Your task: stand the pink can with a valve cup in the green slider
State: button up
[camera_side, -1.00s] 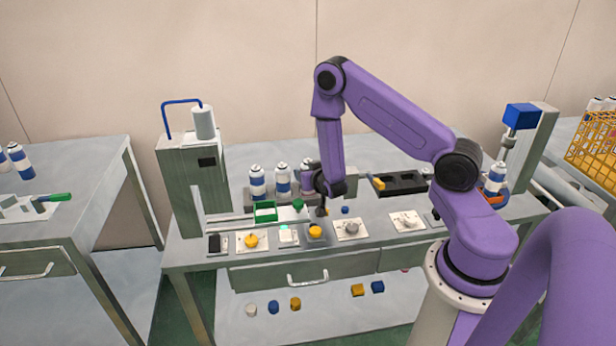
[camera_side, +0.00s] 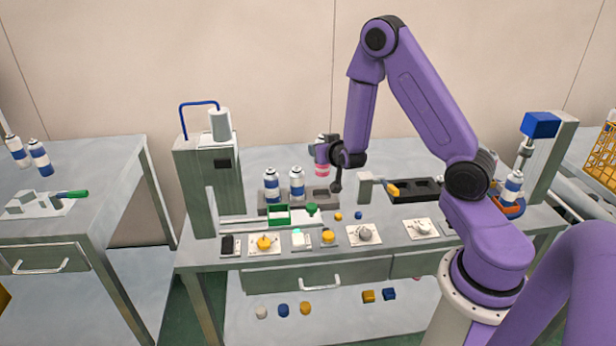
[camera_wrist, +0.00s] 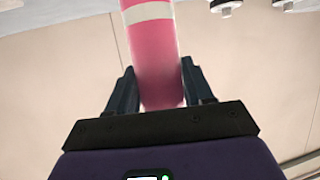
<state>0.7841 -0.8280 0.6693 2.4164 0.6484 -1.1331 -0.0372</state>
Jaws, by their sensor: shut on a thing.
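The pink can (camera_side: 322,157) is in my gripper (camera_side: 336,158), raised above the grey rack behind the work area. In the wrist view the pink can (camera_wrist: 160,55), with a white band, stands between the two dark fingers of my gripper (camera_wrist: 160,90), which are shut on it. Its top end is cut off in the wrist view, so I cannot tell the valve cup there. The green slider (camera_side: 279,214) is an open green frame on the rail at the left of the bench, to the left of and below the can. It looks empty.
Two blue-and-white cans (camera_side: 297,184) stand in the grey rack (camera_side: 321,197). A grey machine with a white cylinder (camera_side: 220,125) rises at the left. A black tray (camera_side: 425,184) lies to the right. White plates with knobs (camera_side: 365,234) line the front edge.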

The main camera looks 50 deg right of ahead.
aim_at(323, 134)
notch_tip(323, 134, up, 5)
jog(key=shift+f, duration=0.15)
jog(key=w+a+n+t+y, duration=0.25)
jog(key=a+n+y, duration=0.7)
jog(key=a, duration=0.65)
jog(key=shift+m+y, duration=0.25)
jog(key=shift+w+d+f, duration=0.1)
jog(key=shift+w+f, duration=0.1)
jog(key=shift+f, duration=3.05)
jog(key=shift+w+f, duration=0.2)
jog(key=shift+f, duration=3)
jog(key=shift+f, duration=0.1)
jog(key=o, duration=1.1)
jog(key=shift+o, duration=0.2)
